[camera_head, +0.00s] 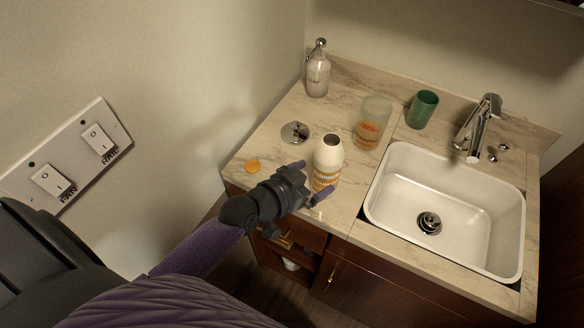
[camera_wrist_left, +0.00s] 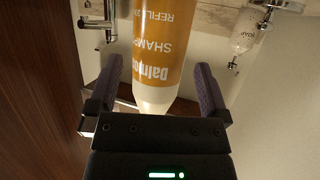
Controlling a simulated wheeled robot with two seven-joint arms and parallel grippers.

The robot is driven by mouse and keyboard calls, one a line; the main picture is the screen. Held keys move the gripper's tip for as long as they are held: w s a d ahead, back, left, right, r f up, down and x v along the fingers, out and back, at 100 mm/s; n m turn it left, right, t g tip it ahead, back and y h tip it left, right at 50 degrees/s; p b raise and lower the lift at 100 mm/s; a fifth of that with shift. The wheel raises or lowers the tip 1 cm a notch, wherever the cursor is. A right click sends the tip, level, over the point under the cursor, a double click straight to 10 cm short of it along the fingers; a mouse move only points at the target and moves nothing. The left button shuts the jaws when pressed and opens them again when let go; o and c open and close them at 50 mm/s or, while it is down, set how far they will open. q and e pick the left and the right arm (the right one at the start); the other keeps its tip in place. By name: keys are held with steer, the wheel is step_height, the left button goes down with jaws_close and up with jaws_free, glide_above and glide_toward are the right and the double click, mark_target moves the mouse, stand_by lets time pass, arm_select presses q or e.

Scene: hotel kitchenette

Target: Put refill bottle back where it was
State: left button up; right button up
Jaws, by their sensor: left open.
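The refill bottle (camera_head: 328,152) stands upright on the marble counter, left of the sink. It is white with an orange label, and its top shows a dark open mouth. My left gripper (camera_head: 312,181) is open at the bottle, with one purple finger on each side. In the left wrist view the bottle (camera_wrist_left: 164,50) appears upside down between the spread fingers (camera_wrist_left: 158,66); its label reads "SHAMPOO" and "REFILL" in part. I cannot tell whether either finger touches it. An orange cap (camera_head: 252,166) lies on the counter to the left. My right gripper is not in view.
A round metal piece (camera_head: 295,132) lies behind the cap. A frosted tumbler (camera_head: 371,123) and green cup (camera_head: 422,109) stand behind the bottle. The sink (camera_head: 445,205) and tap (camera_head: 478,127) are right.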

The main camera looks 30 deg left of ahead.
arm_select(q)
steer(key=p+v, duration=0.1)
steer(key=v, duration=0.8)
steer(key=s+a+f+n+g+y, duration=0.1)
steer(key=s+f+g, duration=0.15)
steer(key=f, duration=0.45)
steer(key=s+a+f+g+y, duration=0.1)
steer(key=s+a+f+y, duration=0.1)
steer(key=s+f, duration=0.35)
steer(key=s+a+f+n+g+y, duration=0.1)
steer(key=f+g, duration=0.1)
steer(key=f, duration=0.7)
steer(key=s+d+f+g, duration=0.1)
steer(key=s+f+g, duration=0.2)
steer(key=s, duration=0.6)
steer(key=s+d+f+g+y, duration=0.1)
steer(key=s+f+g, duration=0.3)
steer(key=s+f, duration=0.2)
steer(key=s, duration=0.2)
steer(key=shift+s+d+f, duration=0.2)
steer(key=shift+s+f, duration=0.15)
steer(key=shift+f, duration=0.05)
